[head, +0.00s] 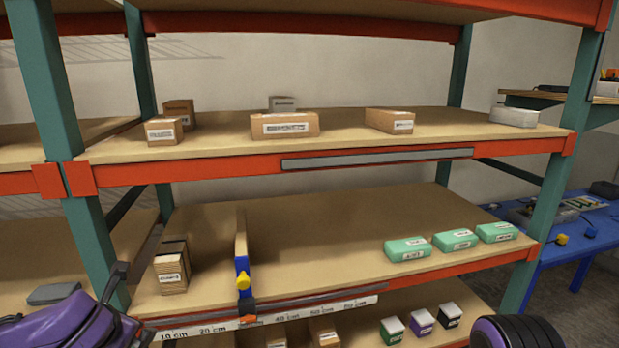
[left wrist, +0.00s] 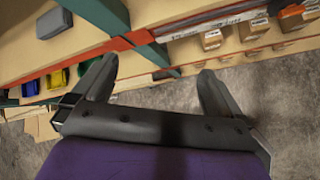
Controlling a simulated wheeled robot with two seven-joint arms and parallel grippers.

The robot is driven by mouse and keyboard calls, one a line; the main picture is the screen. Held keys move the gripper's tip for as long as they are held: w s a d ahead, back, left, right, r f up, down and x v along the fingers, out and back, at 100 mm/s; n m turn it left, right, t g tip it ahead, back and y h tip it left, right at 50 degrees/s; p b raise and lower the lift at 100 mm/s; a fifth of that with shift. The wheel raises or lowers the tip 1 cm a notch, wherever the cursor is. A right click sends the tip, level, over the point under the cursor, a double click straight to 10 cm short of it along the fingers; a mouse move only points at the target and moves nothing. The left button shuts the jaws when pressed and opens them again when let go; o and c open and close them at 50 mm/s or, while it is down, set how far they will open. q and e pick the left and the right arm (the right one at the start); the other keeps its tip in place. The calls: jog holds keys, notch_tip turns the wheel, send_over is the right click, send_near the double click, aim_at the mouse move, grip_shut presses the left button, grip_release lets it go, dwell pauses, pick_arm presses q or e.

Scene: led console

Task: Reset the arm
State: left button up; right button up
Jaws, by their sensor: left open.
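My left arm, purple with a dark gripper, comes in at the lower left of the head view. My left gripper (head: 128,302) is in front of the left teal post of the shelving rack (head: 76,240). In the left wrist view the left gripper (left wrist: 158,68) has its two dark fingers spread wide with nothing between them. Rack beams and the floor show beyond the fingers. A purple and black part of my right arm shows at the lower right of the head view; its gripper is out of sight.
The middle shelf holds a brown box stack (head: 172,266), a divider with a blue and yellow slider (head: 242,265) and green boxes (head: 455,240). A ruler strip (head: 290,310) runs along its front. Brown boxes (head: 284,125) stand above. A blue table (head: 575,240) is at right.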

pick_arm(q)
jog(key=s+d+f+m+y+b, duration=0.1)
jog(key=s+d+f+m+b, duration=0.15)
jog(key=f+m, duration=0.7)
jog(key=s+d+f+m+b, duration=0.1)
jog(key=s+f+m+b, duration=0.15)
jog(key=f+m, duration=0.65)
jog(key=s+d+f+m+g+b, duration=0.1)
jog(key=s+f+m+g+b, duration=0.2)
jog(key=s+f+m, duration=0.5)
jog(key=s+f+g, duration=0.1)
jog(key=s+f, duration=1.2)
jog(key=f, duration=0.2)
jog(key=shift+s+d+h, duration=0.2)
jog(key=shift+d+h, duration=0.05)
jog(key=shift+h, duration=0.15)
